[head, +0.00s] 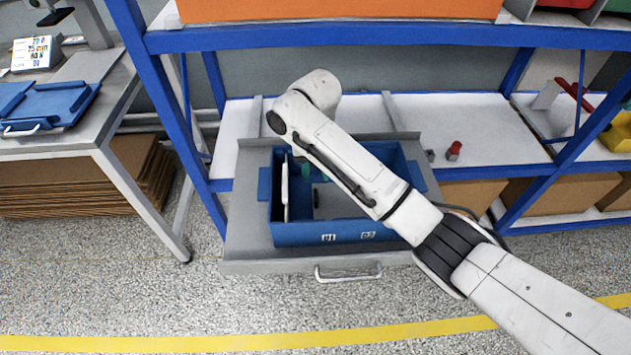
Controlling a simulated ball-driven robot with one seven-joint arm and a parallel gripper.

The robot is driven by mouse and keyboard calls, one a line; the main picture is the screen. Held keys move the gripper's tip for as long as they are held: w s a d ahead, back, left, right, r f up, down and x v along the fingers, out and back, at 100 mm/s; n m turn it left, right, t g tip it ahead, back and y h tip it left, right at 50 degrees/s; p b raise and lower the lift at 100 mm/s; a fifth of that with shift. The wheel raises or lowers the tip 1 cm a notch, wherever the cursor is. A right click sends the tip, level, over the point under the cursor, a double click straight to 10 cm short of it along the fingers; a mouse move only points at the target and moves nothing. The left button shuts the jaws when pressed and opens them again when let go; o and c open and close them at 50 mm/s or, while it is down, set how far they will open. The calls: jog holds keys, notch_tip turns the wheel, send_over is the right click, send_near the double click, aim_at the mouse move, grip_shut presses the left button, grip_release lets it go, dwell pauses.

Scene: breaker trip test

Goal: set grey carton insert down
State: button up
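My arm reaches in from the lower right over a blue bin (330,236) and bends at a white joint above the bin's back edge. My gripper cannot be made out; the arm hides the space beneath it. A thin, pale upright panel (285,188) stands inside the bin near its left wall; I cannot tell if it is the grey carton insert. Something green (306,167) and a dark piece (317,200) show partly inside the bin beside my arm. No other grey insert is clear.
The bin sits on a grey pull-out shelf (245,240) with a front handle (348,273) in a blue rack (160,95). A red-topped item (454,150) stands right of the bin. A workbench (85,140) with a blue case (45,105) is at left.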

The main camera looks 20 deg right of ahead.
notch_tip(320, 180, up, 5)
